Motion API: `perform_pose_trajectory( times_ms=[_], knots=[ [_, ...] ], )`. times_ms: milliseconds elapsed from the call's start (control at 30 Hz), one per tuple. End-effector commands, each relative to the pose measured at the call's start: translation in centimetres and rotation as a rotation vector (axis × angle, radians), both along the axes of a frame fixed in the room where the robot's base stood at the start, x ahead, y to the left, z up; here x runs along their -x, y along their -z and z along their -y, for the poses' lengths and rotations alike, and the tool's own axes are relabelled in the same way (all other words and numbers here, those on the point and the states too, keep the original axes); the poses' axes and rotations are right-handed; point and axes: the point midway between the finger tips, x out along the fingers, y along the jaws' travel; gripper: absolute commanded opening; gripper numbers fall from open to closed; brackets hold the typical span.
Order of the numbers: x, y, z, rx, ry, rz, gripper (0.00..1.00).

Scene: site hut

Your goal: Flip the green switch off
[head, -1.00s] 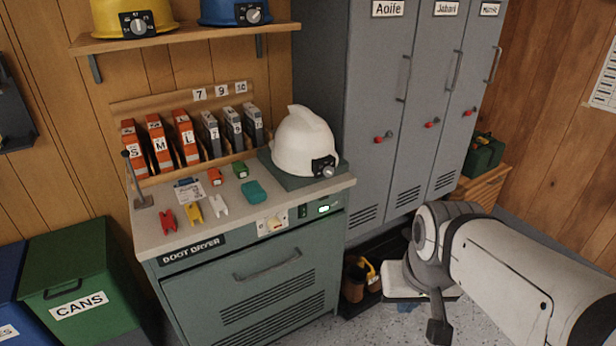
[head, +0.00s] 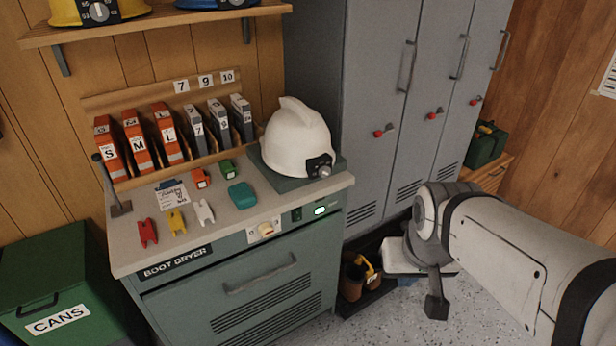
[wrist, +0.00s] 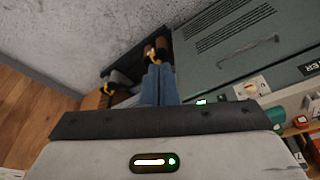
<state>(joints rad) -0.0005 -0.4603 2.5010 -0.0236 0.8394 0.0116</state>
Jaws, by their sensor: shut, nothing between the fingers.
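The boot dryer (head: 225,270) is a grey-green cabinet with a light worktop. On its front panel, near the right end, is a small dark green switch (head: 296,214) beside a lit green oval (head: 320,210). I cannot tell which way the switch is tipped. A lit spot of the panel shows in the wrist view (wrist: 201,101), just right of the fingers. My gripper (head: 436,306) hangs low over the floor, right of the dryer and apart from it. Its blue fingers (wrist: 158,85) are together and empty in the wrist view.
A cream rotary knob (head: 266,230) sits left of the switch. A white helmet (head: 297,140) stands above it on the worktop. Grey lockers (head: 375,130) stand right of the dryer. A dark tray with boots (head: 356,278) lies on the floor between dryer and gripper.

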Motion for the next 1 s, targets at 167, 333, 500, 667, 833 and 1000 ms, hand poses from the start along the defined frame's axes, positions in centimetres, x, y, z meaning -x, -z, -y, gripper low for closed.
perform_pose_trajectory(
  times_ms=[167, 333, 500, 667, 833, 1000],
  knots=[
    [-5.8, 5.6, 0.5, 0.059, -0.026, 0.174, 0.00],
    [-13.0, 10.8, 0.0, 0.086, -0.114, 0.428, 0.00],
    [-18.7, 15.3, -2.4, 0.048, -0.233, 0.679, 0.00],
    [-21.7, 19.1, -6.4, -0.080, -0.366, 0.888, 0.00],
    [-22.5, 21.6, -10.0, -0.238, -0.469, 1.046, 0.00],
    [-22.3, 22.3, -11.9, -0.342, -0.518, 1.126, 0.00]
  ],
)
